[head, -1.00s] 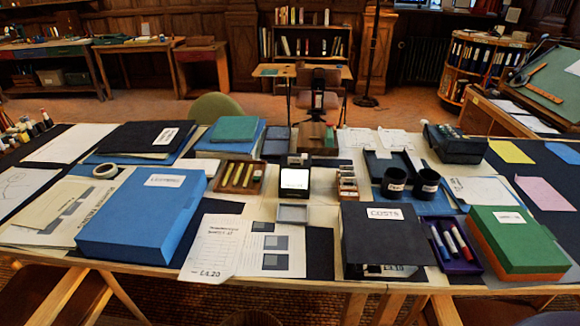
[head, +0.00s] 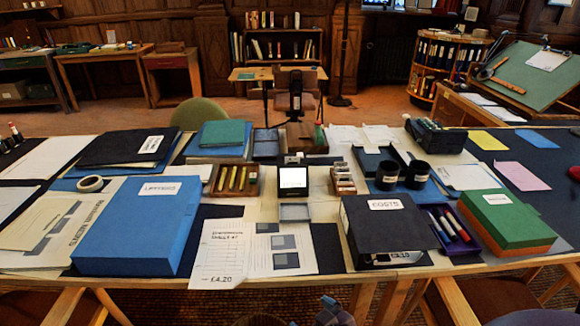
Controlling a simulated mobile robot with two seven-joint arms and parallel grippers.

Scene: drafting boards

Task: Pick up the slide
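I cannot make out a single slide for certain in the head view. A small viewer (head: 293,180) with a lit white screen stands mid-table. A shallow grey tray (head: 295,213) lies just in front of it. A small wooden box (head: 343,178) with several pale upright pieces stands right of the viewer; whether these are slides is too small to tell.
A large blue box file (head: 140,225) lies left. A black file marked COSTS (head: 386,228), a tray of markers (head: 450,235) and a green-orange box (head: 505,220) are right. Two black cups (head: 402,175) stand behind the COSTS file. Papers (head: 222,250) lie at the front edge.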

